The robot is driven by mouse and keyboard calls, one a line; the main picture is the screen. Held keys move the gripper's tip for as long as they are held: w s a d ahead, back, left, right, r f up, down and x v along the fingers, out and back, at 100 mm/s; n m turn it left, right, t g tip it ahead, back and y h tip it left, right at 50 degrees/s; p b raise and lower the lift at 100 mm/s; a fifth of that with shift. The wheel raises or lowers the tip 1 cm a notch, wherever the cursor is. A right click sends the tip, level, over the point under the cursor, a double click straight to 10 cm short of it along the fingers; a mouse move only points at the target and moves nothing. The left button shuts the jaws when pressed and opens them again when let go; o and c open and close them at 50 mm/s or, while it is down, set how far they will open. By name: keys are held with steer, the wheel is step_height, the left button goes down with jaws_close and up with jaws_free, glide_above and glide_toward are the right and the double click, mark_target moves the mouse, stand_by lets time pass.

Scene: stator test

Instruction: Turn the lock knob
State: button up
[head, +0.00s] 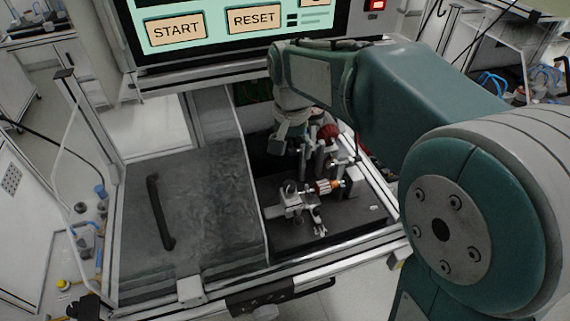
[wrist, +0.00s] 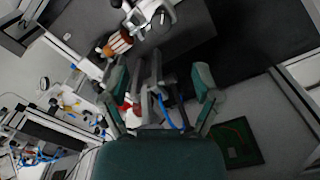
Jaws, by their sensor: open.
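My gripper (wrist: 160,82) is open, with its two green fingers spread wide in the wrist view. Grey upright metal parts (wrist: 153,72) of the test fixture show between the fingers; I cannot tell whether they are touched. In the head view my gripper (head: 292,138) hangs over the back of the fixture, and its fingers are partly hidden. A red round part (head: 328,131) shows just right of it. I cannot tell for sure which part is the lock knob. The copper-wound stator (head: 325,186) sits in the fixture (head: 291,205) in front of my gripper; the stator (wrist: 117,43) also shows in the wrist view.
A dark cover panel (head: 195,215) with a black handle (head: 160,212) lies left of the fixture. A screen (head: 225,25) with START and RESET stands behind. A metal frame post (head: 215,130) rises left of my gripper. A blue cable (wrist: 164,108) runs near the fingers.

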mark_target(289, 184)
step_height(289, 184, down, 11)
steer(key=shift+w+a, duration=0.1)
steer(key=shift+w, duration=0.05)
stand_by(0.4)
jaws_close()
